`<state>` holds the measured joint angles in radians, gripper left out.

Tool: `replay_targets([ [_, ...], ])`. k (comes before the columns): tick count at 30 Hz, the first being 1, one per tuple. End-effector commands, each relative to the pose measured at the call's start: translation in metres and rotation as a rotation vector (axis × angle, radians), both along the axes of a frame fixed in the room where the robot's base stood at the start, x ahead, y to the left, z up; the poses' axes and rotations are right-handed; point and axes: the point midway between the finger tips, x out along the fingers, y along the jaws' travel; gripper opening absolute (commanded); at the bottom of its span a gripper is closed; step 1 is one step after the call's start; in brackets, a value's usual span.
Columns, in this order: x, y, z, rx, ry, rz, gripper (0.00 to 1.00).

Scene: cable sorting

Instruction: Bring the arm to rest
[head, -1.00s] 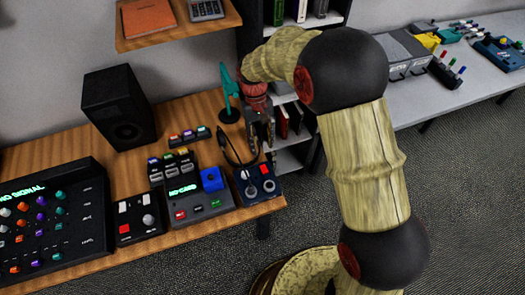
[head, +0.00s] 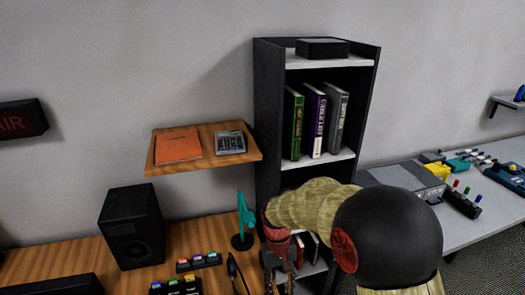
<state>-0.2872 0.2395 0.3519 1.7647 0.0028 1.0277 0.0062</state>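My arm reaches in from the lower right of the head view, with tan links and a large black joint. My gripper (head: 279,285) points down at the bottom edge, beside the right end of the wooden desk (head: 190,238) and in front of the bookshelf. Its fingertips are cut off or too small to judge, so I cannot tell whether it is open or shut. A black cable (head: 235,272) stands up in a curve just left of it. I cannot tell whether they touch.
A teal stand (head: 243,222) and a black speaker (head: 131,227) stand on the desk. The dark bookshelf (head: 268,125) rises behind my gripper. A wall shelf (head: 205,150) hangs above the desk. A grey table (head: 470,215) with several devices is at right.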

Motion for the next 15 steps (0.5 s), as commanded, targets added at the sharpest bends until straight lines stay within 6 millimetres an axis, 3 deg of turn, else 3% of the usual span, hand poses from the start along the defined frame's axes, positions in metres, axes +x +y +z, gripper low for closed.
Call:
replay_targets([
  [15, -0.096, -0.071, 0.128, 0.068, -0.296, -0.106, 0.36],
])
